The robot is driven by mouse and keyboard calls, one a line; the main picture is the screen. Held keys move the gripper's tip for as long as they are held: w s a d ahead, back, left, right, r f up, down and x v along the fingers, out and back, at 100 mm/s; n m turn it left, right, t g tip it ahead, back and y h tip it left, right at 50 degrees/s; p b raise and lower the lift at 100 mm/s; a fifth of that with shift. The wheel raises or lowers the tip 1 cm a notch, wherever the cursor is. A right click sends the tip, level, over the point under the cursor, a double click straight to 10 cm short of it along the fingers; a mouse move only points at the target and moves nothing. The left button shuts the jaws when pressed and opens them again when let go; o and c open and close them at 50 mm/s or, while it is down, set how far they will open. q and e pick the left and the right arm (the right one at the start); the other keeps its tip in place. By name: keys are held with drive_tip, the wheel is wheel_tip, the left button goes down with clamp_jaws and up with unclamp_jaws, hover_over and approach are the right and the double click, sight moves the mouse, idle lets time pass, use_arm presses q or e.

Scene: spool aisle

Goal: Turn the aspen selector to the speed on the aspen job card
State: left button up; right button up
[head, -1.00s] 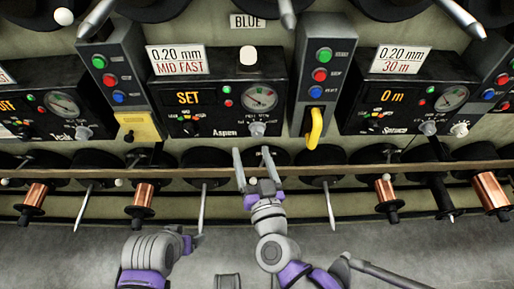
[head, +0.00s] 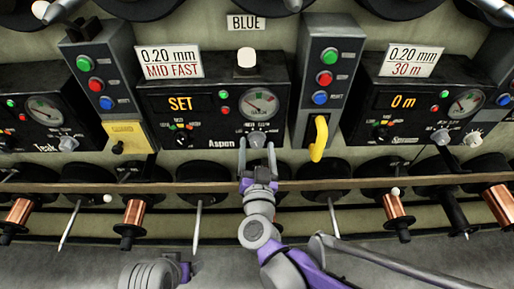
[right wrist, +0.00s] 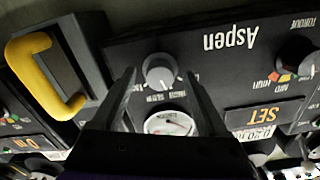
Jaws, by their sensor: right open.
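The aspen selector, a light grey knob (head: 257,139), sits low on the right of the black Aspen panel (head: 222,123), below a round gauge. The aspen job card (head: 168,64) above the panel reads "0.20 mm MID FAST". My right gripper (head: 257,148) is open, with its fingers at either side of the knob. In the right wrist view the knob (right wrist: 160,72) shows between the open fingertips (right wrist: 159,74); contact cannot be told. The knob's setting is too small to read. My left arm's end (head: 188,270) shows low down, its jaws unclear.
A yellow hook-shaped handle (head: 319,138) juts out just right of the panel. A yellow guard (head: 126,137) is at its left. A long rail (head: 330,183) with spools and spikes runs below. The Teak and Spruce panels flank Aspen, with similar knobs.

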drive_tip(key=shift+w, duration=0.3)
clamp_jaws()
idle(0.3)
